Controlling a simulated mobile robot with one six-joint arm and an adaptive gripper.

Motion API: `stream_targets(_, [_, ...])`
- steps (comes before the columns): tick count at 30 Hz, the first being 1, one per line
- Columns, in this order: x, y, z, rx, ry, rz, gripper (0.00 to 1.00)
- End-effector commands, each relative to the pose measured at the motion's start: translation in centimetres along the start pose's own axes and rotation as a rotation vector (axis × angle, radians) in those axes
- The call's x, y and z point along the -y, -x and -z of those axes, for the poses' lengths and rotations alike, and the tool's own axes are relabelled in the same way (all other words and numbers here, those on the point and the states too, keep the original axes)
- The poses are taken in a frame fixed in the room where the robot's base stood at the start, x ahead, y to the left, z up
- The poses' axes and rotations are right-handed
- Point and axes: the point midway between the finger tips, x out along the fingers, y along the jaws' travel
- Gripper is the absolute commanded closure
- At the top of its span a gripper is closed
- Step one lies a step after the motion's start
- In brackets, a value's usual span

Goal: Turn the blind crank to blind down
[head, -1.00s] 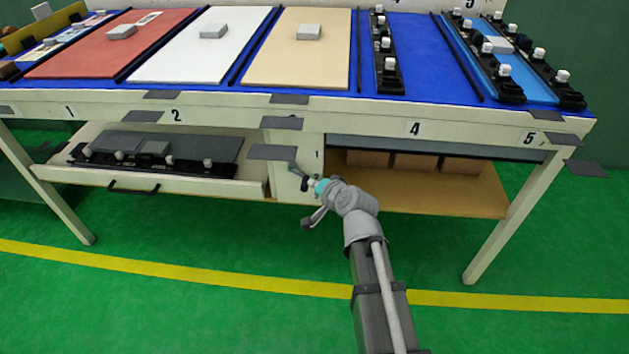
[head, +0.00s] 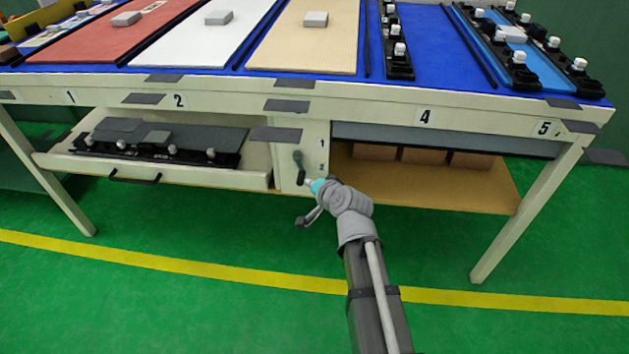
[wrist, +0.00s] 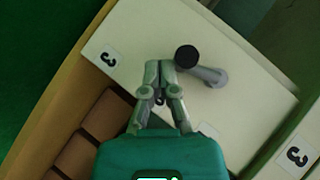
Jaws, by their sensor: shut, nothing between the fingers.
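The blind crank (head: 298,163) is on the pale panel under the table, left of the open shelf bay. In the wrist view its grey arm (wrist: 211,76) ends in a round black knob (wrist: 187,56). My gripper (head: 312,184) is at the crank's lower end. In the wrist view my gripper (wrist: 159,68) is shut and empty, its fingertips just left of the knob; I cannot tell whether they touch it. The grey blind (head: 440,138) covers only a strip at the top of the bay, and the shelf below is exposed.
Brown boxes (head: 422,156) stand in the bay. An open drawer (head: 215,178) with dark parts is to the left. The tabletop (head: 425,40) holds coloured panels and black clip rails. Green floor in front is clear, with a yellow line (head: 180,272).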

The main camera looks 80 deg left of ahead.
Motion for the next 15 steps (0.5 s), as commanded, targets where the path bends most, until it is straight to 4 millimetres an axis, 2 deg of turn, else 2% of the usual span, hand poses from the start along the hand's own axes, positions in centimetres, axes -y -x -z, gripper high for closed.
stream_targets(6, [0.09,-0.77,-0.76,0.001,0.001,0.001,1.0])
stream_targets(15, [0.22,-0.81,-0.82,0.0,0.0,0.001,1.0])
